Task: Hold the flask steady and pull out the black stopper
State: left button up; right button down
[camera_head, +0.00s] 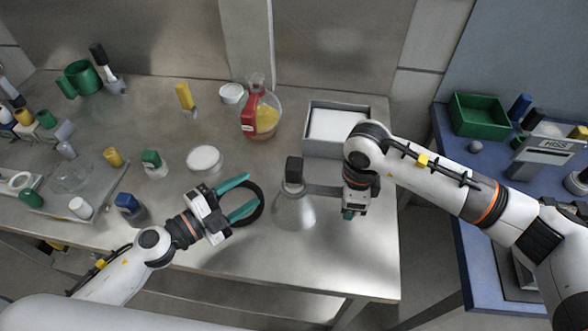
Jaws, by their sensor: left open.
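A clear conical flask (294,212) stands upright on the steel bench, in the middle of the head view. The black stopper (294,170) sits in its neck. My left gripper (252,192) is to the left of the flask, its two teal fingers spread and pointing towards it.
A grey tray with a white inside (338,124) stands behind my right arm. A round flask of yellow liquid (266,119) and a white dish (204,159) stand farther back. The bench's front edge is close.

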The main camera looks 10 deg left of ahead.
pick_arm(q)
jog(key=s+d+n+t+y, duration=0.1)
jog(key=d+n, duration=0.1)
jog(key=s+d+r+n+t+y, duration=0.1)
jog(key=d+n, duration=0.1)
jog(key=n, duration=0.1)
jog(key=s+d+n+t+y, duration=0.1)
jog(key=d+n, duration=0.1)
jog(key=d, duration=0.1)
jog(key=shift+r+n, duration=0.2)
jog(key=shift+n, duration=0.1)
pick_arm(e)
jog(key=shift+f, duration=0.1)
pick_arm(q)
jog(key=n+t+y, duration=0.1)
jog(key=n+y, duration=0.7)
jog(key=n, duration=0.5)
send_near(293, 166)
jog(key=f, duration=0.2)
jog(key=shift+w+d+f, duration=0.1)
jog(key=shift+w+f, duration=0.05)
jog(key=shift+w, duration=2.35)
jog(key=shift+w+d+f, duration=0.1)
jog(key=shift+w+f, duration=0.05)
jog(key=shift+w, duration=2.35)
jog(key=shift+c, duration=0.4)
grip_shut()
jog(key=shift+r, duration=1.05)
jog(key=shift+r, duration=1.25)
